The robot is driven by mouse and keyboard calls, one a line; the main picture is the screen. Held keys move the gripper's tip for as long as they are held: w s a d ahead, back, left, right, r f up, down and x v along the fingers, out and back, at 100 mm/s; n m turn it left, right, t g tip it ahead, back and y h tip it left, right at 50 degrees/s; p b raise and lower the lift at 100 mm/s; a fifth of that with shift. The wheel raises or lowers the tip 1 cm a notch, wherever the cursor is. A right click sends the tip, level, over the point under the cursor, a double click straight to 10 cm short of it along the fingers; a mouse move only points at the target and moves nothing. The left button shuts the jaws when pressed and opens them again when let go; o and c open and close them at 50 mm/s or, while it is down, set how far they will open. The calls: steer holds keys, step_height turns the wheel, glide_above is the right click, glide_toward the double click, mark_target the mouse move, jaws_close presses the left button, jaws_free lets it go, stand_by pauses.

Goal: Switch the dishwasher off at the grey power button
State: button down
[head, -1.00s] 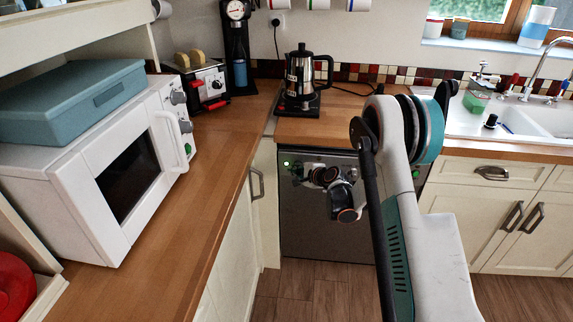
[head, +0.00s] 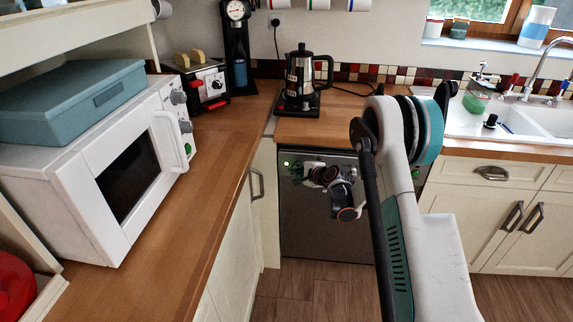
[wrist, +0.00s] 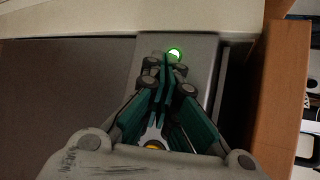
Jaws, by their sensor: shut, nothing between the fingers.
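The dishwasher (head: 325,235) has a dark grey front and stands under the wooden worktop. A small round green light (head: 286,163) glows at the upper left of its front. In the wrist view a round, green-lit button (wrist: 175,54) shows on the grey control strip (wrist: 203,60). My gripper (wrist: 168,66) is shut and empty. Its fingertips are right beside the lit button and overlap its lower edge in the wrist view. I cannot tell whether they touch it. In the head view my gripper (head: 301,170) is at the upper front of the dishwasher, partly blurred into the dark panel.
The worktop edge (wrist: 271,100) runs close along the right of the wrist view. A kettle (head: 302,78) stands on the worktop above the dishwasher. A white microwave (head: 100,170) and a toaster (head: 203,85) stand on the left counter. A sink (head: 540,118) is at the right.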

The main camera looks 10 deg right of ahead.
steer(key=shift+w+d, duration=0.1)
steer(key=shift+w, duration=0.1)
steer(key=shift+s, duration=0.4)
stand_by(0.3)
steer(key=s+a, duration=0.2)
steer(key=s, duration=0.3)
steer(key=shift+s, duration=0.4)
stand_by(0.5)
